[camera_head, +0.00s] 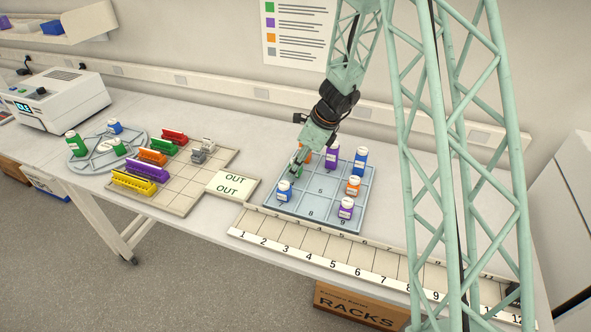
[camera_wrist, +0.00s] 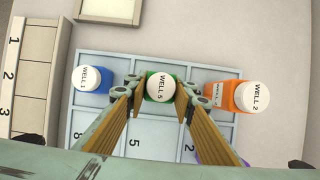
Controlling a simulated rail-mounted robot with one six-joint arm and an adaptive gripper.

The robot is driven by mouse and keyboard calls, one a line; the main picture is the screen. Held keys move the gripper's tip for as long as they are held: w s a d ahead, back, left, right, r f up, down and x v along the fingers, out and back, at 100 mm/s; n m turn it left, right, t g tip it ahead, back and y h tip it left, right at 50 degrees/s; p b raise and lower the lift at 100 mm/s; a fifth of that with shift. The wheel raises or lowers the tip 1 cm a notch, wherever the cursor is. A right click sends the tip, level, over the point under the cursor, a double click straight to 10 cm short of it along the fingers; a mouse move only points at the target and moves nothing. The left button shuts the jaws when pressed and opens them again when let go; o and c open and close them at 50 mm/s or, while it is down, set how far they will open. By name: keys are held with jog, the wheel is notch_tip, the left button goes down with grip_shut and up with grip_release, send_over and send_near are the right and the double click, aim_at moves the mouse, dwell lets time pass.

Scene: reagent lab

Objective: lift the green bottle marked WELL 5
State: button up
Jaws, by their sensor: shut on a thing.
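The green bottle marked WELL 5 (camera_wrist: 161,87) has a white cap and shows between my fingertips in the wrist view. My gripper (camera_wrist: 161,96) is shut on it, one finger on each side. In the head view my gripper (camera_head: 298,159) reaches down over the left back part of the blue-grey rack (camera_head: 318,214), and a bit of the green bottle (camera_head: 298,170) shows under it. I cannot tell whether the bottle's base is off the rack.
In the wrist view a blue bottle marked WELL 1 (camera_wrist: 92,79) stands left and an orange bottle marked WELL 2 (camera_wrist: 246,97) right. Purple (camera_head: 331,157), blue (camera_head: 360,162) and orange (camera_head: 352,186) bottles stand on the rack's right part. An OUT plate (camera_head: 233,185) lies left of it.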

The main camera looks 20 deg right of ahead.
jog(key=shift+r, duration=0.75)
jog(key=shift+s+r, duration=0.15)
jog(key=shift+r, duration=0.05)
jog(key=s+b, duration=0.1)
jog(key=s, duration=0.4)
jog(key=s+d+r+b, duration=0.1)
jog(key=s, duration=0.4)
jog(key=s+d+b, duration=0.1)
jog(key=s, duration=0.4)
jog(key=shift+s+d+r, duration=0.2)
jog(key=shift+s+d, duration=0.05)
jog(key=shift+w+r, duration=0.1)
jog(key=shift+w, duration=0.05)
